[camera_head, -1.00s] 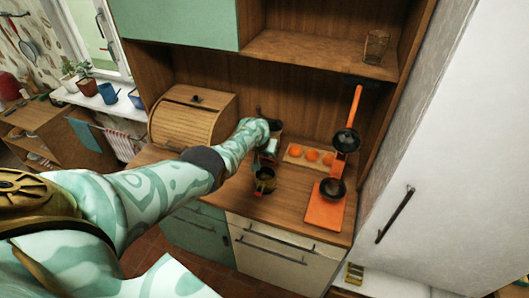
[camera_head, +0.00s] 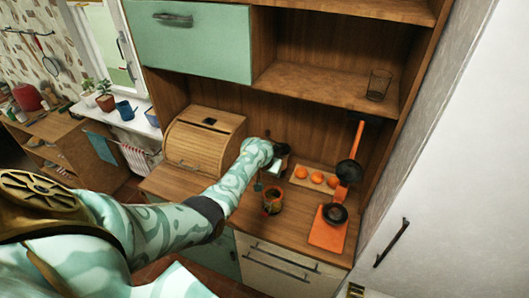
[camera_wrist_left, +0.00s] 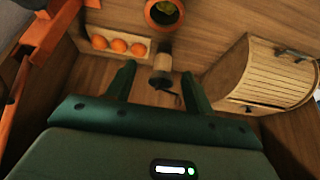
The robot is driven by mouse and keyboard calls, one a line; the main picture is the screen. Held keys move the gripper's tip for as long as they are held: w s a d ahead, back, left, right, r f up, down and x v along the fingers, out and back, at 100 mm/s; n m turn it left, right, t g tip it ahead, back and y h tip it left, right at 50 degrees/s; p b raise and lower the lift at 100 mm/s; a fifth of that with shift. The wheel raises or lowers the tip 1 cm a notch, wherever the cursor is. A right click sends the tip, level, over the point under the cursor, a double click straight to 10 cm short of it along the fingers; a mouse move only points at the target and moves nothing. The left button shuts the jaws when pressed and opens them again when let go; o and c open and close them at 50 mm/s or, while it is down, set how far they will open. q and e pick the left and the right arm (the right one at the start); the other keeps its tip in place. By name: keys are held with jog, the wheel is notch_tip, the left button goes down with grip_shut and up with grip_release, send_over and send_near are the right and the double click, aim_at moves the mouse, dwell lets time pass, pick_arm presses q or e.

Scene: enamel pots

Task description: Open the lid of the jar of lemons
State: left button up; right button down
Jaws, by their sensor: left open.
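The jar of lemons (camera_head: 272,201) stands on the wooden counter, left of the orange board. In the left wrist view it shows at the top edge as an orange ring with yellow-green inside (camera_wrist_left: 163,13); I cannot tell how its lid sits. My left gripper (camera_head: 266,178) is open, close behind and left of the jar in the head view. In the left wrist view its two green fingers (camera_wrist_left: 158,78) are apart. A small grinder-like object (camera_wrist_left: 161,72) with a dark end shows between them; I cannot tell its depth. My right gripper is not in view.
A roll-top bread box (camera_head: 205,140) stands left of the arm. Several oranges (camera_head: 317,177) lie in a wooden tray at the back. Dark pans (camera_head: 335,214) and an orange board (camera_head: 327,236) are at the right. A glass (camera_head: 378,84) stands on the shelf above.

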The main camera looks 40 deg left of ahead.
pick_arm(q)
jog(key=a+v, duration=0.1)
jog(key=v, duration=0.6)
jog(key=shift+s+d+r, duration=0.15)
jog(key=shift+d+r, duration=0.05)
jog(key=shift+d, duration=0.3)
